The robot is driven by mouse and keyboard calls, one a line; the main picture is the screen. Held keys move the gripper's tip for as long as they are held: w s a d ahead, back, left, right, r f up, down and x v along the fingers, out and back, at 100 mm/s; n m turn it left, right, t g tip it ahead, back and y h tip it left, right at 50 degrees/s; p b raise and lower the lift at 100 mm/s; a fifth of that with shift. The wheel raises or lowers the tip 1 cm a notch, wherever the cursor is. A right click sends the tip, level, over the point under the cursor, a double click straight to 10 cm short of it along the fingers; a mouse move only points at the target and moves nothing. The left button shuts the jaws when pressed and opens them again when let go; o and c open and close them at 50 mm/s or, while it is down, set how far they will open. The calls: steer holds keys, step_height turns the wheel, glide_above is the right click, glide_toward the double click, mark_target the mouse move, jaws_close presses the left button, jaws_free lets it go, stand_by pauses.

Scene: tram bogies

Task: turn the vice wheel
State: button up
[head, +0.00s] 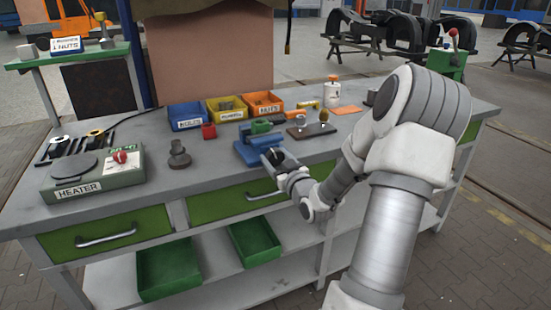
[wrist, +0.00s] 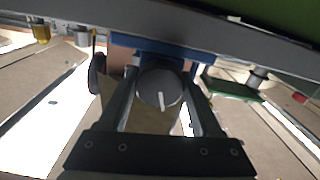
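The blue vice (head: 258,146) stands near the front edge of the grey workbench, with a green part (head: 262,126) on top. Its vice wheel (wrist: 160,90) shows in the wrist view as a dark grey disc with a white mark pointing down and slightly right. My gripper (head: 274,158) is at the front of the vice. In the wrist view my gripper (wrist: 160,76) has one finger on each side of the wheel, with narrow gaps seeming to show. Whether a finger touches the wheel is hard to see. The blue vice body (wrist: 165,48) shows behind the wheel.
Blue (head: 187,115), yellow (head: 227,108) and orange (head: 264,104) bins stand behind the vice. A dark stepped part (head: 179,155) and the heater (head: 93,178) are to the left. A board with small parts (head: 311,130) is to the right. Drawers (head: 236,200) lie below.

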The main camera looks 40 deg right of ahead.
steer(key=c, duration=0.5)
steer(key=shift+c, duration=0.2)
steer(key=shift+m, duration=0.3)
steer(key=m+p, duration=0.2)
steer(key=m, duration=0.3)
steer(key=m+p, duration=0.2)
steer(key=m, duration=0.4)
steer(key=shift+m, duration=0.3)
steer(key=o, duration=1.4)
steer(key=shift+f, duration=0.1)
